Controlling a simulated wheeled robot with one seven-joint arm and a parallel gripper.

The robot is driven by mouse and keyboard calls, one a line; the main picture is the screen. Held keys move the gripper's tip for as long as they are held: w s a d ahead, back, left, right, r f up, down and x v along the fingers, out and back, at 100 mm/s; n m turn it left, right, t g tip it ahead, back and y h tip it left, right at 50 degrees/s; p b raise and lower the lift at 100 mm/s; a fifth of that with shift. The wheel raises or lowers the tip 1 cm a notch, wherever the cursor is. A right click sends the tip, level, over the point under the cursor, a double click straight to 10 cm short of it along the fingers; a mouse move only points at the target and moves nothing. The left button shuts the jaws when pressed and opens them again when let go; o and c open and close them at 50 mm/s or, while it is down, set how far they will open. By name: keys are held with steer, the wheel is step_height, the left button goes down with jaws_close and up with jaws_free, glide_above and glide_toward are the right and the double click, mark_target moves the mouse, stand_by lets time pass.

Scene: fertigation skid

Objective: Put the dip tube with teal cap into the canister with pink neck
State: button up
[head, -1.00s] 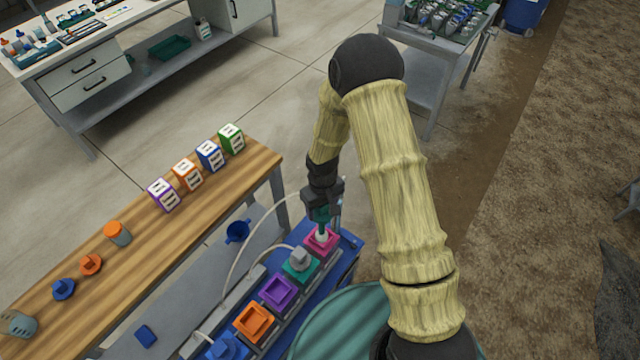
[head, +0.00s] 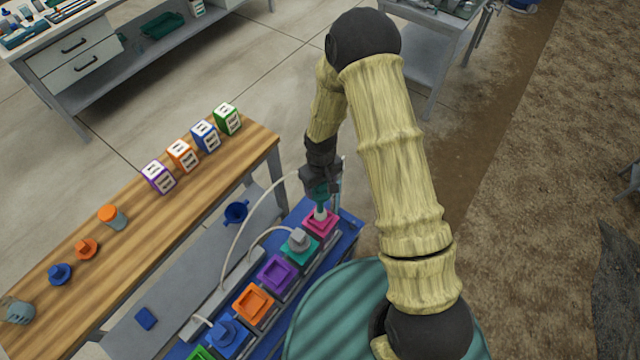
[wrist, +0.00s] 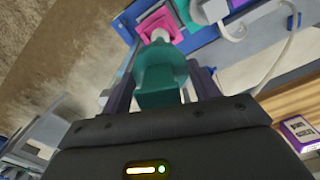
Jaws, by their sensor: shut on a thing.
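My gripper (head: 320,190) is shut on the teal cap (wrist: 160,78) of the dip tube, also seen in the wrist view between the two fingers. A short white part (wrist: 160,36) of the tube shows below the cap, at the opening of the canister's pink neck (wrist: 147,22). In the head view the cap is directly above the pink neck (head: 321,224), with the white part (head: 320,213) between them. The cap is apart from the neck. How deep the tube reaches is hidden.
A teal neck with a grey cap (head: 299,240), a purple neck (head: 277,273) and an orange neck (head: 253,303) stand in the same blue row. A pale hose (head: 242,213) loops close beside my gripper. A wooden bench (head: 190,220) with labelled boxes is to the left.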

mark_target(321, 211)
steer(key=shift+f+b, duration=5.8)
steer(key=shift+f, duration=2.2)
steer(key=o, duration=1.5)
steer(key=shift+r, duration=0.1)
step_height(321, 211, up, 17)
steer(key=shift+r+b, duration=0.15)
steer(key=shift+b, duration=0.15)
